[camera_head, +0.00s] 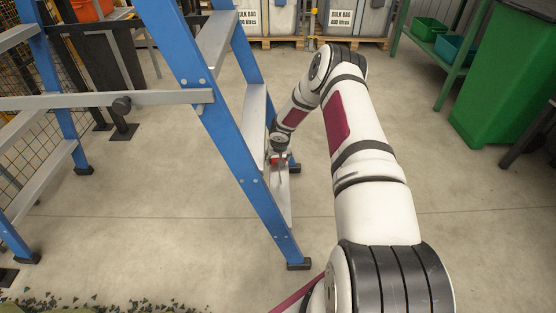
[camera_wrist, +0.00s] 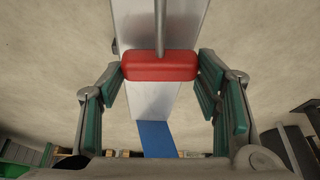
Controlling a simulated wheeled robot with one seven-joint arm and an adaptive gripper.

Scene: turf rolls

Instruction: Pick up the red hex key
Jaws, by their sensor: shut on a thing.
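The red hex key (camera_wrist: 160,67) shows in the wrist view as a red handle with a thin grey shaft running up from its middle. The handle lies crosswise between the fingers of my gripper (camera_wrist: 161,72), and its two ends meet the green finger pads. My gripper is shut on it. Behind it is a grey metal step (camera_wrist: 143,98) of the blue ladder. In the head view my gripper (camera_head: 281,158) is beside the lower steps of the ladder (camera_head: 224,142), with a small spot of red at it. Most of the key is too small to make out there.
The ladder's blue legs and grey steps stand close around my gripper. A green bin (camera_head: 508,75) and a green shelf with tubs (camera_head: 429,29) stand at the right. Bulk bags (camera_head: 342,17) on pallets are at the back. The floor (camera_head: 420,165) right of my arm is clear.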

